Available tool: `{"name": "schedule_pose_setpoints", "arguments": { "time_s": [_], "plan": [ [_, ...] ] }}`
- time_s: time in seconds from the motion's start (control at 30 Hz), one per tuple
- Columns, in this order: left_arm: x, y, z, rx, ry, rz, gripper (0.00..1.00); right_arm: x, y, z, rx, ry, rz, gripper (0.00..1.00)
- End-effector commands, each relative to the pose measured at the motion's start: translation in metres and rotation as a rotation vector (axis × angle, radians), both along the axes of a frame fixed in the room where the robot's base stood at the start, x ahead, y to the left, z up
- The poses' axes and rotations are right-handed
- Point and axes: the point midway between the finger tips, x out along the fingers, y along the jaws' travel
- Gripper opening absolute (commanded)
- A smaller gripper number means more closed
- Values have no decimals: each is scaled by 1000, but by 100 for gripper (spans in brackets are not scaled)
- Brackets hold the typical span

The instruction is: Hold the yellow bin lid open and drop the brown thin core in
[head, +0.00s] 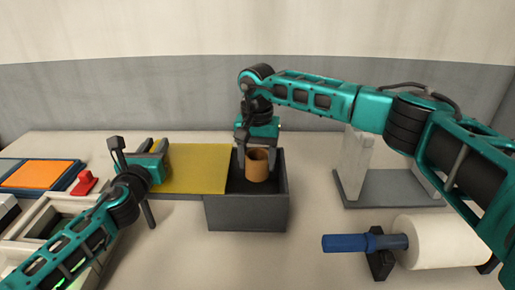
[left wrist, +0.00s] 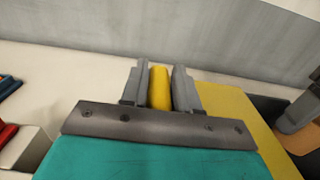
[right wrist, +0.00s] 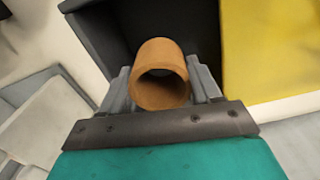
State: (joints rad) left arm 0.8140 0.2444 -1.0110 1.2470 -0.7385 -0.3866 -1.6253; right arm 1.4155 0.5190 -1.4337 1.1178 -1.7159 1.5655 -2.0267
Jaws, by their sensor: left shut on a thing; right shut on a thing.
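The dark grey bin (head: 247,213) stands open in the middle of the table. Its yellow lid (head: 205,168) is swung out flat to the left of the bin. My left gripper (head: 155,150) is shut on the lid's far left part; in the left wrist view a yellow piece (left wrist: 159,88) sits between its fingers. My right gripper (head: 257,148) points down over the bin's opening, shut on the brown core (head: 257,168). The core is a short hollow tube, held upright at the opening. The right wrist view shows the core (right wrist: 160,75) between both fingers, with the dark bin interior beyond.
A white roll (head: 440,241) on a blue-ended spindle (head: 345,242) lies at the front right. A grey stand (head: 385,188) is behind it. At left are an orange pad (head: 38,174), a red piece (head: 86,181) and a pale tray (head: 45,215).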

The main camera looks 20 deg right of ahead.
Motion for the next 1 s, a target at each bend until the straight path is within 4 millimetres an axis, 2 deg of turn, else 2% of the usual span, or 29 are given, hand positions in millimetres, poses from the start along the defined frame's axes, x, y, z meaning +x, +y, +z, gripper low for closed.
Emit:
{"name": "schedule_pose_setpoints", "arguments": {
  "time_s": [0.13,0.37,0.4,0.7,1.0],
  "plan": [
    [1,2,1,1,-1,5,0,0,0,-10,-1,1,0,33],
    [1,2,1,1,-1,5,0,0,0,-11,0,0,0,33],
    [1,2,1,1,-1,5,0,0,0,-11,0,0,0,63],
    [1,2,1,1,-1,5,0,0,0,-10,0,0,0,92],
    [1,2,1,1,-1,5,0,0,0,-10,0,0,0,92]
  ]
}}
